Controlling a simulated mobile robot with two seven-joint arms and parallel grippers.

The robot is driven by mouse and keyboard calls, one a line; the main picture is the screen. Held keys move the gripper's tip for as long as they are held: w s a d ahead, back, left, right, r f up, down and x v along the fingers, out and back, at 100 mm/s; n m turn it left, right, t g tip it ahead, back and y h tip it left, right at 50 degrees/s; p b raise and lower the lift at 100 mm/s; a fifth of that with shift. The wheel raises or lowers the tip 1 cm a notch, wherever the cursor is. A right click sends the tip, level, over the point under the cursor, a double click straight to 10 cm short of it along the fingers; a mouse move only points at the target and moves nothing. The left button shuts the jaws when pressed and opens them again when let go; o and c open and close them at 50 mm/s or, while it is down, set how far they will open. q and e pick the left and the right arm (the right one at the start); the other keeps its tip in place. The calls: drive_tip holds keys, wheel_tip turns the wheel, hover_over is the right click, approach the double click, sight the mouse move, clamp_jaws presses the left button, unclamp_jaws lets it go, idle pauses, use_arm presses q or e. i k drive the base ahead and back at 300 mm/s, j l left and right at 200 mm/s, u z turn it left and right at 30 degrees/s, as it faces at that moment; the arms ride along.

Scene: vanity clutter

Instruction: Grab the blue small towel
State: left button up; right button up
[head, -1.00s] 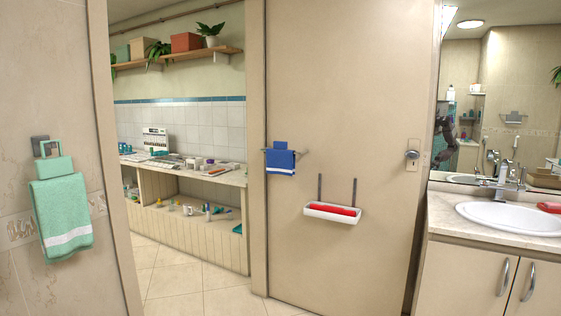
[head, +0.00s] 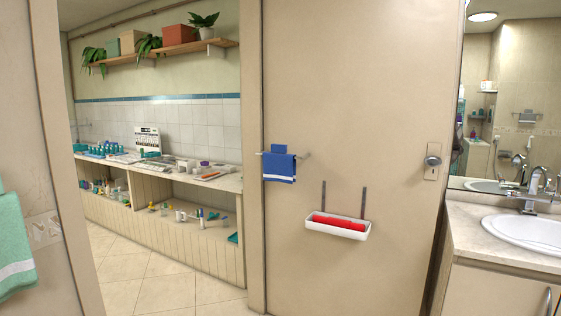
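A white tray (head: 337,230) with a red item hangs on the door below the towel. A green towel (head: 12,245) hangs at the left edge. A sink counter (head: 470,240) stands at right. Through a doorway at left are cluttered shelves (head: 150,170) and open tiled floor (head: 150,290).

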sight(278, 165)
drive_tip(key=i+l, duration=0.1)
drive_tip(key=i, duration=0.8)
drive_tip(key=i+l, duration=0.1)
drive_tip(key=i, duration=0.75)
drive_tip(key=i+l, duration=0.1)
drive_tip(key=i, duration=0.8)
drive_tip(key=i+u, duration=0.15)
drive_tip(key=u, duration=0.2)
drive_tip(key=i+u, duration=0.15)
drive_tip(key=u, duration=0.2)
drive_tip(key=i+l+u, duration=0.1)
drive_tip(key=u, duration=0.55)
drive_tip(key=i+l, duration=0.2)
drive_tip(key=l+z, duration=0.05)
drive_tip(key=l, duration=0.05)
